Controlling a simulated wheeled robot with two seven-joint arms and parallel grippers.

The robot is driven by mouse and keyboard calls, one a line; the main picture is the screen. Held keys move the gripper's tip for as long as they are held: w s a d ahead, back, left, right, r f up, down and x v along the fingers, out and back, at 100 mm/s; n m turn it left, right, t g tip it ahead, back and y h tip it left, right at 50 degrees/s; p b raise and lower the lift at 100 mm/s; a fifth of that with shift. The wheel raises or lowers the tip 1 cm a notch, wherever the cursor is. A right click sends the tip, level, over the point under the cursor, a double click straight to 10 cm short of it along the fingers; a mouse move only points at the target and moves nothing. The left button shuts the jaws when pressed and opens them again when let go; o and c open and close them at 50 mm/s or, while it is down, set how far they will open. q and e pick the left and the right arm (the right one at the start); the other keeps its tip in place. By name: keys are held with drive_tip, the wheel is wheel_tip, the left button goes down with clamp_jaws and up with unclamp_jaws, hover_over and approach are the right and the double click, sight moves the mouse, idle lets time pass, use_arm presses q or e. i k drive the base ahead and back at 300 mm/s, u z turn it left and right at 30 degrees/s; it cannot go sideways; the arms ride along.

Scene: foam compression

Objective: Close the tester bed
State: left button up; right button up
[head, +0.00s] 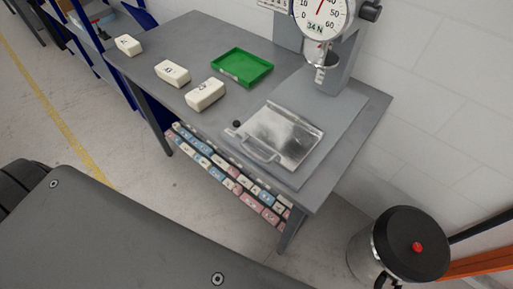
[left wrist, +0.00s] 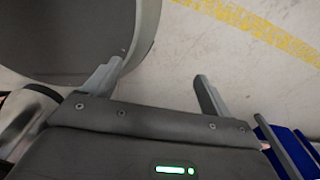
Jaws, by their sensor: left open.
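The tester stands at the back right of the grey table in the head view. Its dial gauge (head: 322,18) has a label reading 34 N. The metal tester bed (head: 287,136) is a shiny flat plate with a bar handle (head: 254,150) at its front edge. It lies forward of the tester column, out toward the table's front. My left gripper (left wrist: 155,85) shows in the left wrist view, open and empty above the floor, away from the table. Neither gripper shows in the head view.
Three labelled foam blocks (head: 205,94) and a green tray (head: 242,67) sit on the table (head: 190,35). A small black knob (head: 236,124) is left of the bed. A lower shelf holds several coloured blocks (head: 228,176). A black-lidded bin (head: 411,245) stands at right.

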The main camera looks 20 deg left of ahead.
sight(287, 139)
drive_tip(key=u, duration=2.05)
drive_tip(key=k, duration=1.25)
drive_tip(key=z, duration=2.05)
